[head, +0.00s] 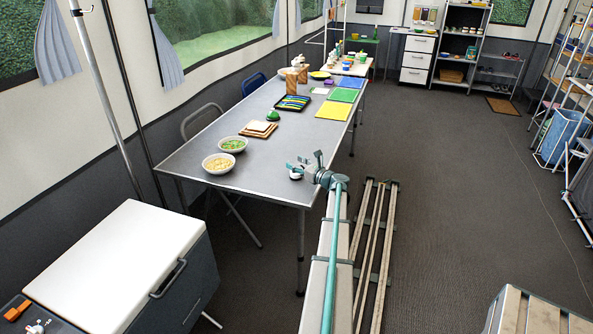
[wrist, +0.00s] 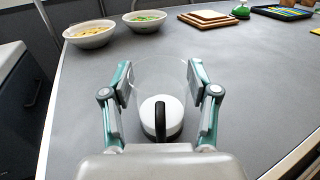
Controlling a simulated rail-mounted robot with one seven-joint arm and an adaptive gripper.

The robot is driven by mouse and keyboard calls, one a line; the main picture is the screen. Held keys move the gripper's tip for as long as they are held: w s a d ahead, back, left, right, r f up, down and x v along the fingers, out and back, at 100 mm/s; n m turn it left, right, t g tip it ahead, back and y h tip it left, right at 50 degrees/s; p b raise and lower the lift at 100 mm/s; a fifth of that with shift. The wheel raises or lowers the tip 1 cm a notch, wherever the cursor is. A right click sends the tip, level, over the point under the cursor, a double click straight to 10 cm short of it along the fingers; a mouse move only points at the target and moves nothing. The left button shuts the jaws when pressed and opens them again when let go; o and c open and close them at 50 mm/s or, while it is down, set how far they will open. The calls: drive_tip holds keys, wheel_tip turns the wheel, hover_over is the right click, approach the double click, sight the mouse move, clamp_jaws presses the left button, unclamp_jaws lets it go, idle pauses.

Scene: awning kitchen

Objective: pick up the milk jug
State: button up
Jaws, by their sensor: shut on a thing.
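The milk jug (wrist: 161,127) is a clear vessel with white milk low inside and a black handle facing my wrist. In the wrist view it stands upright between my gripper's (wrist: 160,83) two fingers, whose pads press on its clear sides. In the head view the jug (head: 296,175) is a small white shape at the near right end of the metal table (head: 215,180), partly hidden by my gripper (head: 306,165). I cannot tell whether its base touches the table.
Two bowls, one with pale yellow food (head: 218,163) and one with green food (head: 233,145), stand to the left. Wooden boards (head: 259,129), a green-topped object (head: 273,115) and a dark tray (head: 292,103) lie farther back. The tabletop around the jug is clear.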

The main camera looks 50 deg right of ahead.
drive_tip(key=shift+r, duration=0.3)
drive_tip(key=shift+r, duration=1.1)
drive_tip(key=s+a+r+b, duration=0.1)
drive_tip(key=s+a+r, duration=0.6)
drive_tip(key=s+r, duration=0.3)
drive_tip(key=shift+s+a, duration=0.15)
drive_tip(key=shift+s, duration=0.75)
drive_tip(key=shift+r, duration=0.1)
